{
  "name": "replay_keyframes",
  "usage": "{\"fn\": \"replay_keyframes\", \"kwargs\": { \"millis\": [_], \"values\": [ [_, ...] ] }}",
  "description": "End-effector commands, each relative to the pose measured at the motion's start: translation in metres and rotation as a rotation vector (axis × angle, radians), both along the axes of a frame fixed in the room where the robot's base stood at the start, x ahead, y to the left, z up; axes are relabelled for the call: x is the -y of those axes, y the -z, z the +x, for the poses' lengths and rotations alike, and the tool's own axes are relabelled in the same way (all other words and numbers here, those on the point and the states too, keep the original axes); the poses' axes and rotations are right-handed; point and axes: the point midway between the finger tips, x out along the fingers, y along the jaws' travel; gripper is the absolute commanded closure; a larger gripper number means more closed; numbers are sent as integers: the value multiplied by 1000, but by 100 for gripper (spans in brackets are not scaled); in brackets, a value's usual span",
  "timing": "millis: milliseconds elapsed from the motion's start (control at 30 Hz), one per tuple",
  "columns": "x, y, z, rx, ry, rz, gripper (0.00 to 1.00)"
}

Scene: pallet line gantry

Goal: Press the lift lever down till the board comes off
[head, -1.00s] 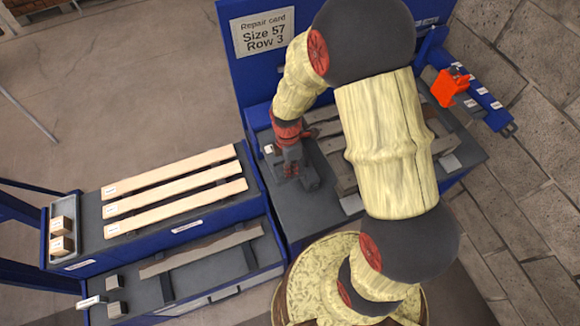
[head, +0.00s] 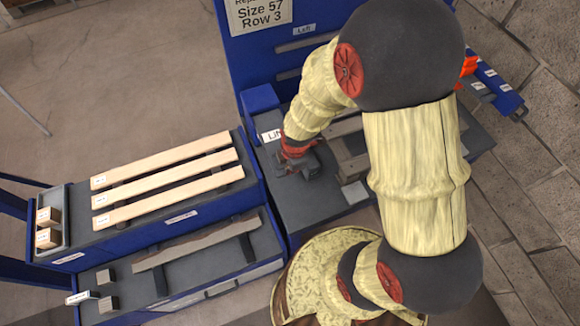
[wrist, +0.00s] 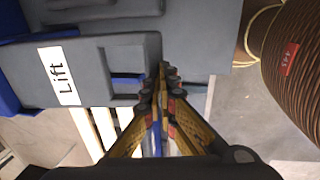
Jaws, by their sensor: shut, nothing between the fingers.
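A white label reading "Lift" lies left of my gripper in the head view (head: 270,135). In the wrist view the Lift label (wrist: 59,76) sits on a grey flat part (wrist: 98,67) with recesses, beside my fingertips. I cannot tell which piece there is the lever itself. My gripper (wrist: 163,72) is shut and empty, its fingertips at the right end of that grey part; contact is unclear. In the head view my gripper is mostly hidden under my wrist. The weathered board on the pallet (head: 349,163) shows right of my wrist, largely hidden by my arm.
Three pale new boards (head: 165,180) lie on the left bench. A grey board (head: 197,242) rests on the lower shelf. Small wooden blocks (head: 47,238) sit in a tray. A blue panel (head: 262,60) with the repair card (head: 262,14) stands behind. An orange item (head: 468,66) is at right.

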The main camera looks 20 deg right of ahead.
Motion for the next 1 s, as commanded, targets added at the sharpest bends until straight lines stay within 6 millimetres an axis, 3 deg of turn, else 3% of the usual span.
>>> {"fn": "replay_keyframes", "kwargs": {
  "millis": [33, 267, 600, 1000],
  "values": [
    [0, 12, 1, -3, 0, 0, 100],
    [0, 34, 1, -7, 0, 0, 100],
    [0, 66, 5, 267, 0, 1, 100],
    [0, 107, 20, 452, 0, 0, 100]
  ]
}}
